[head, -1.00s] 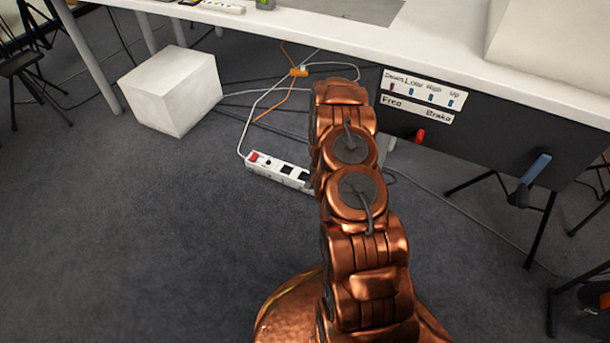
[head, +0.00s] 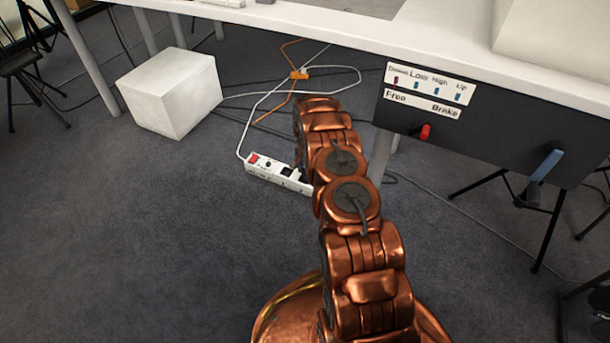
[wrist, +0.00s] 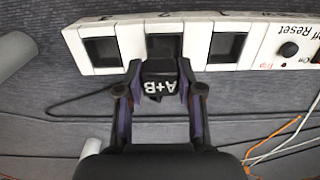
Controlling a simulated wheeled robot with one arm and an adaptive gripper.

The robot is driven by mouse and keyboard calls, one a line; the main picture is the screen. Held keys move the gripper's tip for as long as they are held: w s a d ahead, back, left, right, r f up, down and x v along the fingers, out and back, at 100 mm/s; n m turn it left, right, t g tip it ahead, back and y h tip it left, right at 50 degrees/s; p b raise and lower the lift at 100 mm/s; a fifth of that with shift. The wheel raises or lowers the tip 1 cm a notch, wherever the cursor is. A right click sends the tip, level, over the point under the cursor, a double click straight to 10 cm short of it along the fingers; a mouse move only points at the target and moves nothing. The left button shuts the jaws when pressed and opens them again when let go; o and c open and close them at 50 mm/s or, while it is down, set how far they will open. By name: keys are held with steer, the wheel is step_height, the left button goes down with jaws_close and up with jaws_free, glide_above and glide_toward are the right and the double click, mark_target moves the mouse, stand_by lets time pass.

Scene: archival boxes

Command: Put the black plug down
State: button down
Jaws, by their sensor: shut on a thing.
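The black plug (wrist: 159,72), marked "A+B" in white, is between the two fingers of my gripper (wrist: 159,88) in the wrist view. The gripper is shut on it. The plug is up against the white power strip (wrist: 192,52), at the middle one of the sockets in view. Whether its pins are in the socket is hidden. In the head view the strip (head: 264,170) lies on the floor, left of my arm. My arm covers the strip's right end and hides most of the gripper there.
The strip has a red switch (head: 253,158). A white cube (head: 165,95) stands on the floor at left. White and orange cables run behind the strip, with an orange connector (head: 299,74). A white desk (head: 340,25) with a dark control panel (head: 470,115) stands behind.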

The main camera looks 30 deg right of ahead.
mark_target(305, 173)
steer(key=shift+w+f, duration=0.1)
steer(key=shift+w, duration=0.2)
step_height(305, 173, down, 4)
steer(key=shift+r+b, duration=0.15)
steer(key=shift+b, duration=1.1)
steer(key=shift+r, duration=0.15)
steer(key=c, duration=0.7)
jaws_free()
step_height(305, 173, up, 12)
steer(key=p, duration=0.4)
